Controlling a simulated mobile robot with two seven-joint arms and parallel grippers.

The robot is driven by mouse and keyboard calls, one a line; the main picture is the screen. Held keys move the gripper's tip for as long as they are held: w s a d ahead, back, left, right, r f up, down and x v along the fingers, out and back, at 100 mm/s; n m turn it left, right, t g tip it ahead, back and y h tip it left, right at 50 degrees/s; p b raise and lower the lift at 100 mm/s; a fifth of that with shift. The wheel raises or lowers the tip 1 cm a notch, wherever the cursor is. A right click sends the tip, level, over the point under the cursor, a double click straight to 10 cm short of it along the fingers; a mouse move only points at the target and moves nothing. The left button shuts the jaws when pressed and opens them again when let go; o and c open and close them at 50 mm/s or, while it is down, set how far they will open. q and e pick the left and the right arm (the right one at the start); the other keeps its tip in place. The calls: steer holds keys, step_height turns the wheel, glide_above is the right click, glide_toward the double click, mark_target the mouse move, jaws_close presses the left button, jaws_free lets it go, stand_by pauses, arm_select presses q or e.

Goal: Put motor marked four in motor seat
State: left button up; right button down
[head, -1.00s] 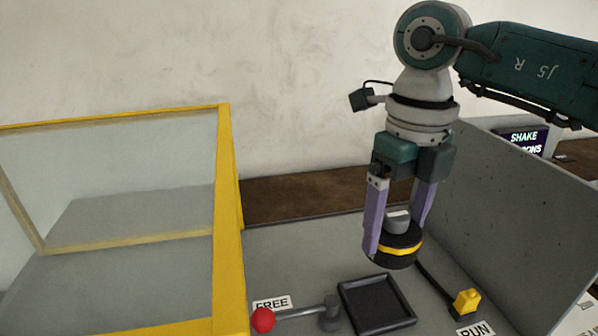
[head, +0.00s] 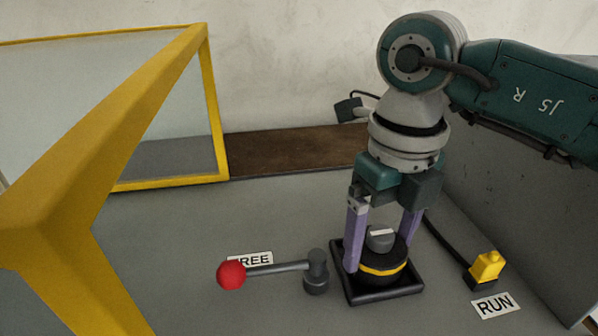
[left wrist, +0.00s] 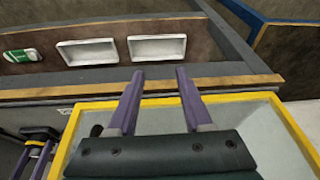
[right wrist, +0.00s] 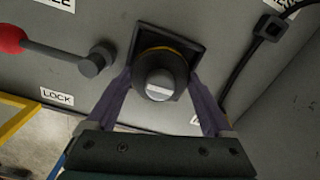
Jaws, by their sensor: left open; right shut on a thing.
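The motor (head: 382,264) is a black cylinder with a yellow band and a grey cap bearing a white label; I cannot read a number on it. My right gripper (head: 382,258) is shut on the motor, with a finger on each side. The motor is upright in or just above the square black motor seat (head: 396,294); whether it touches the bottom is hidden. My left gripper (left wrist: 155,78) is open and empty, over the yellow-framed clear panel.
A lever with a red knob (head: 231,275) lies left of the seat, by the FREE label. A LOCK label (right wrist: 57,97) shows in the right wrist view. A yellow plug (head: 486,266) stands near RUN. The yellow-framed guard (head: 215,120) is at left. White trays (left wrist: 158,48) lie beyond the left gripper.

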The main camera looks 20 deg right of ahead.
jaws_free()
steer(key=shift+f, duration=0.1)
step_height(320, 180, up, 12)
steer(key=p, duration=1)
steer(key=shift+p, duration=0.35)
